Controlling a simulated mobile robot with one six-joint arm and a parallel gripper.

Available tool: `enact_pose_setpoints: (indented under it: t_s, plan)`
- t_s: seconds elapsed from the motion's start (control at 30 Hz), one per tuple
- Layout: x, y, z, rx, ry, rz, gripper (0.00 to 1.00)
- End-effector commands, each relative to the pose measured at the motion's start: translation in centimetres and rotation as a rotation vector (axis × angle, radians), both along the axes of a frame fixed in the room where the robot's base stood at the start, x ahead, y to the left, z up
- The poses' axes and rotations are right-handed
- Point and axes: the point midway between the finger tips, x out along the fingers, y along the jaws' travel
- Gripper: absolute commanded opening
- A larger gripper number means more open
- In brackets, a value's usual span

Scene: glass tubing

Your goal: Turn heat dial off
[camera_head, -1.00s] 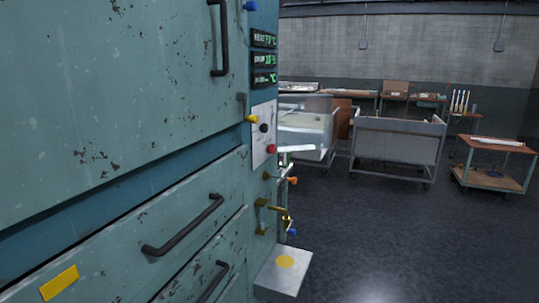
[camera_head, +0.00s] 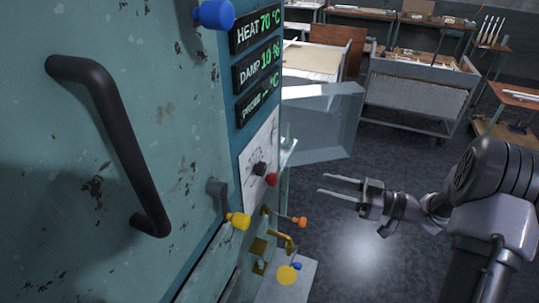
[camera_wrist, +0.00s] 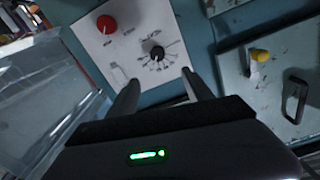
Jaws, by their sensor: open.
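The heat dial looks to be the small black knob (camera_head: 259,169) on the white panel (camera_head: 247,162) of the teal cabinet; its label is too small to read. In the wrist view the black knob (camera_wrist: 157,53) has a ring of marks around it and sits ahead of my fingers, near their tips. My gripper (camera_head: 322,184) is open and empty, apart from the panel and to its right. Its fingers (camera_wrist: 160,85) point at the panel in the wrist view. The heat display (camera_head: 258,30) above reads 70 °C.
A red knob (camera_head: 271,180) shares the panel. Yellow (camera_head: 238,220), orange (camera_head: 299,222) and blue (camera_head: 213,14) handle ends stick out from the cabinet. A large black door handle (camera_head: 110,140) is at left. A clear box (camera_head: 318,120) stands behind. Carts (camera_head: 425,85) are farther back.

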Motion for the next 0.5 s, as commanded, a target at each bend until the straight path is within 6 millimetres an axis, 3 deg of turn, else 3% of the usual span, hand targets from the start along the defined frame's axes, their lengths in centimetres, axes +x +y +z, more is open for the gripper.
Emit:
enact_pose_setpoints:
  t_s: [0.5]
  plan:
    - [4.7, 13.4, -0.2, 0.0, -0.001, 0.004, 0.59]
